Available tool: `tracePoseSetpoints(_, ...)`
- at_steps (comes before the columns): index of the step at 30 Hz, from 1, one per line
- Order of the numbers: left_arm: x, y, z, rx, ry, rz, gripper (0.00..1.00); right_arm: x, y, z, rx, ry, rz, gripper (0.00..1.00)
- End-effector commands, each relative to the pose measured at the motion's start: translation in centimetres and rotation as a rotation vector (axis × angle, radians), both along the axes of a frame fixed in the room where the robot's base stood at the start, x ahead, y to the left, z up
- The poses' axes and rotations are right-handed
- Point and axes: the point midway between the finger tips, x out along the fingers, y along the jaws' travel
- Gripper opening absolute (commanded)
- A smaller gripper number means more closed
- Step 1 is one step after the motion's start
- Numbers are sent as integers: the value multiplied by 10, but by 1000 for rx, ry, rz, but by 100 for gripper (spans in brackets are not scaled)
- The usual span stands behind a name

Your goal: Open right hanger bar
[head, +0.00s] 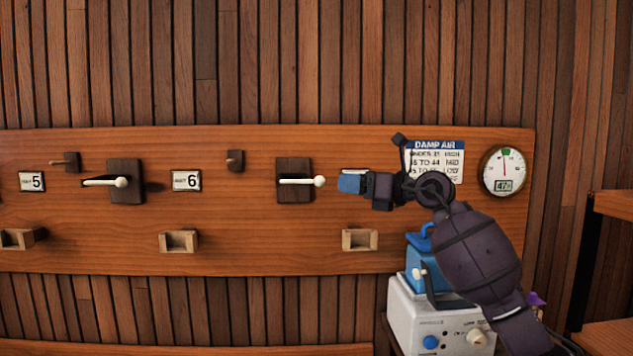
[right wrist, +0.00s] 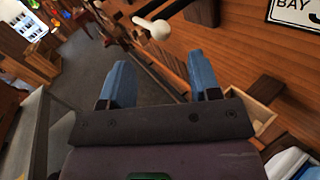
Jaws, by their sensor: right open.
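The right hanger bar (head: 299,181) is a thin bar with a white round knob, on a dark wooden block (head: 291,193) on the wall board. My right gripper (head: 349,183) has blue fingers and is just right of the knob in the head view, apart in the picture. In the right wrist view the knob (right wrist: 161,30) shows beyond the open, empty fingers (right wrist: 158,62), roughly between them. Whether it is within their reach I cannot tell. A similar left hanger bar (head: 104,182) is on its own block. My left gripper is not in view.
Small wooden brackets (head: 179,241) and (head: 360,239) stick out low on the board (head: 260,258). A "6" label (head: 187,180) and a round gauge (head: 504,171) hang there. A white device (head: 430,318) stands below my right arm.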

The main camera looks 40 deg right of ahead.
Motion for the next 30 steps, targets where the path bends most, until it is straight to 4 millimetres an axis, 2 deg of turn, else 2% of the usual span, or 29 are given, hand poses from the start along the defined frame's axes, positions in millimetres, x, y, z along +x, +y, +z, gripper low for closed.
tracePoseSetpoints(9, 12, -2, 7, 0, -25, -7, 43, 48, 23, 1, 4, -3, 2, 57)
tracePoseSetpoints(15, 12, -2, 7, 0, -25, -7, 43, 69, 32, 1, 4, -2, 1, 57)
tracePoseSetpoints(21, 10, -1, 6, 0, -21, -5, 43, 78, 36, 1, 2, -2, 1, 57)
tracePoseSetpoints(29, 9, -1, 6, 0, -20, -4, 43, 78, 36, 0, 1, -2, 1, 57)
tracePoseSetpoints(30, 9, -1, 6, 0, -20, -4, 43, 78, 36, 0, 1, -2, 1, 51)
